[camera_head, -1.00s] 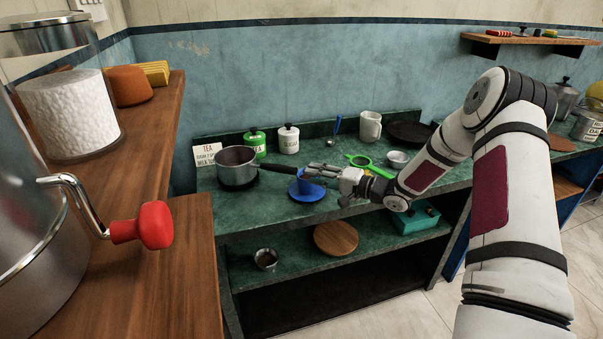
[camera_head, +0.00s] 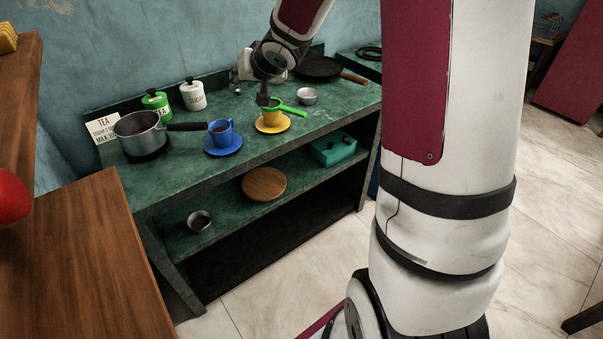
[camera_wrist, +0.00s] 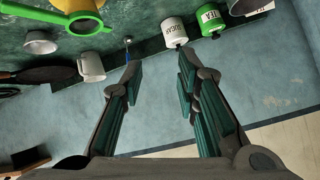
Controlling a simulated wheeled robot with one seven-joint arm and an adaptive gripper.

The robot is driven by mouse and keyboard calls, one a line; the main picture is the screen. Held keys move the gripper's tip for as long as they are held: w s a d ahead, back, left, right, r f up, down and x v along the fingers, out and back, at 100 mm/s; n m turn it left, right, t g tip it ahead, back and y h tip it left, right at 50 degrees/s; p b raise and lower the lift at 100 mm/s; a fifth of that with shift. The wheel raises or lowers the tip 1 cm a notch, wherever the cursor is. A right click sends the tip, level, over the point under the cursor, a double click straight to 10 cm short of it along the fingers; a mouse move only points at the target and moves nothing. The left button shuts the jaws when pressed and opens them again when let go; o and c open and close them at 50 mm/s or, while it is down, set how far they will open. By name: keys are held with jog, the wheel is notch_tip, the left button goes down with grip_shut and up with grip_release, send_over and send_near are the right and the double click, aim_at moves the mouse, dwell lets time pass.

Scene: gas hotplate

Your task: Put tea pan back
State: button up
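The tea pan (camera_head: 138,131), a metal saucepan with a long dark handle (camera_head: 187,127), stands upright at the left of the green counter, in front of the tea sign. A dark round hotplate (camera_head: 148,156) shows under its near side. Brown contents show inside it.
A blue cup (camera_head: 221,134) on a blue saucer stands by the handle's end. A yellow cup (camera_head: 271,117) carries a green strainer (camera_head: 288,108). Behind are the green tea jar (camera_head: 157,103) and white sugar jar (camera_head: 193,96). A white mug (camera_wrist: 91,66) is near my gripper.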

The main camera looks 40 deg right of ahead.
jog(key=s+a+r+g+h, duration=0.1)
jog(key=s+r+h, duration=0.15)
jog(key=s, duration=0.25)
jog(key=s+r+g+h, duration=0.1)
jog(key=s+r, duration=0.3)
jog(key=s, duration=0.2)
jog(key=s+a+n+g+y, duration=0.1)
jog(key=s+a, duration=0.4)
jog(key=s, duration=0.9)
jog(key=s+a+f+n+g+y, duration=0.1)
jog(key=s+a+n+g+y, duration=0.1)
jog(key=s, duration=1.2)
jog(key=a+n+g, duration=0.1)
jog(key=a+g, duration=0.1)
jog(key=a, duration=0.1)
jog(key=shift+a+f, duration=0.2)
jog(key=shift+a, duration=0.2)
jog(key=shift+y, duration=0.25)
jog(key=shift+r+p, duration=0.55)
jog(key=shift+r, duration=0.15)
jog(key=shift+d, duration=0.1)
